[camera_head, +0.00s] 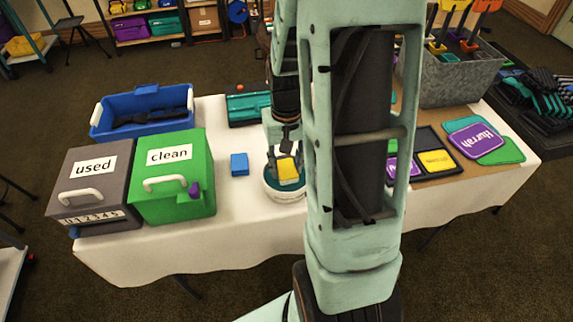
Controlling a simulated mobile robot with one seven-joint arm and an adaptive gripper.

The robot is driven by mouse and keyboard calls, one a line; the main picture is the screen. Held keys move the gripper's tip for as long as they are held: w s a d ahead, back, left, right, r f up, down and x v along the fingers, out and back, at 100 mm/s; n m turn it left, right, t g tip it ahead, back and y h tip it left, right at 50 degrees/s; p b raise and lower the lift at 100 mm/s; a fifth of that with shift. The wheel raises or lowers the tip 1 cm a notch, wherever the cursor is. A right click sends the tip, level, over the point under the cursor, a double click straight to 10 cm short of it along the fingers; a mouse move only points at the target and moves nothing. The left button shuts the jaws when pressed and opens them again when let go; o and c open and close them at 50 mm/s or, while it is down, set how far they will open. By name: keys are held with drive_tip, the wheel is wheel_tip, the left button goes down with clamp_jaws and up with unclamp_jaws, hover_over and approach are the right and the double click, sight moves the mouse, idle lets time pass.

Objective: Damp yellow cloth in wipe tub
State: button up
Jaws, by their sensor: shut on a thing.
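The yellow cloth (288,171) shows as a small folded yellow patch between the fingers of my gripper (285,161). My gripper is shut on it. The wipe tub (286,197), a round white tub with a teal inside, stands on the white-covered table directly below my gripper. The cloth overlaps the tub's opening in the picture. I cannot tell whether it touches the tub's inside or hangs just above it. My arm hides part of the tub's right side. Whether the cloth is damp does not show.
Further left stand a green "clean" box (172,204), a grey "used" box (93,213) and a blue bin (121,104). A teal case (246,108) lies behind.

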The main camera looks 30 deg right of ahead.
sight(287, 168)
idle(0.4)
wheel_tip(287, 168, up, 7)
drive_tip(key=p, duration=0.5)
drive_tip(key=shift+p, duration=0.35)
